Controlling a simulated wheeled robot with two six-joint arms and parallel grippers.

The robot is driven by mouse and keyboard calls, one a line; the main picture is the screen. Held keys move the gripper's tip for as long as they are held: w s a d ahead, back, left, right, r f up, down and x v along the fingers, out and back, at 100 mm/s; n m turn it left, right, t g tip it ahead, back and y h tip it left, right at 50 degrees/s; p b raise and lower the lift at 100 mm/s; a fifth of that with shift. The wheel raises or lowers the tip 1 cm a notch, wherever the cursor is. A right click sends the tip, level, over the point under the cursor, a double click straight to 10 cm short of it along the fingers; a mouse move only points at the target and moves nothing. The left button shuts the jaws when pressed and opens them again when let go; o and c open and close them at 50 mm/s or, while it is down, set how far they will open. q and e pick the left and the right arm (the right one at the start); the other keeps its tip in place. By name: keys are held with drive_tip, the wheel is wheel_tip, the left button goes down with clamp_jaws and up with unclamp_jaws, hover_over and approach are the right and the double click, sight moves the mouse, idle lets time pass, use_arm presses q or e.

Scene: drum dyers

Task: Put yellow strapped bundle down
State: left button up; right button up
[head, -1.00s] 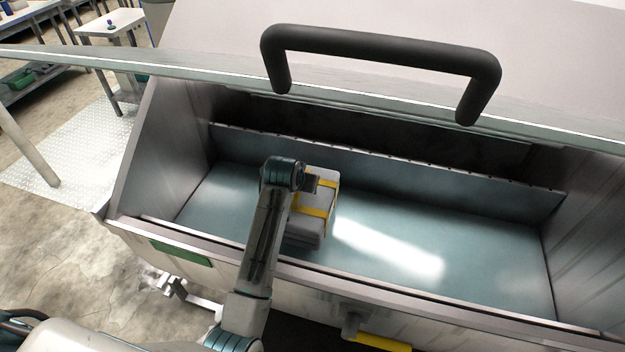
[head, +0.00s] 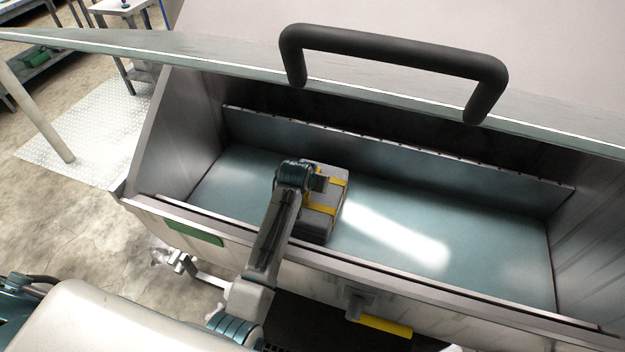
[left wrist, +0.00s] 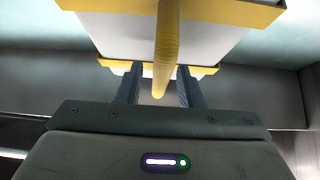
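The grey bundle with yellow straps (head: 327,197) is inside the open metal drum, low over or on its blue-grey floor; I cannot tell if it touches. My left gripper (head: 318,184) is at its upper side, with the arm reaching over the front rim. In the left wrist view the bundle (left wrist: 120,33) fills the top, and my left gripper (left wrist: 160,82) has one finger on each side of a yellow strap, close around it. The fingertips are partly hidden against the bundle. My right gripper is not in view.
The drum's front rim (head: 400,298) runs under my arm. A raised lid with a black handle (head: 395,58) hangs above the opening. Bare drum floor (head: 480,250) lies right of the bundle. A small table (head: 125,8) stands far left.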

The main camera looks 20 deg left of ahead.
use_arm(q)
drive_tip(key=shift+r, duration=0.1)
drive_tip(key=b+v, duration=0.3)
drive_tip(key=v, duration=0.9)
drive_tip(key=shift+a, duration=0.1)
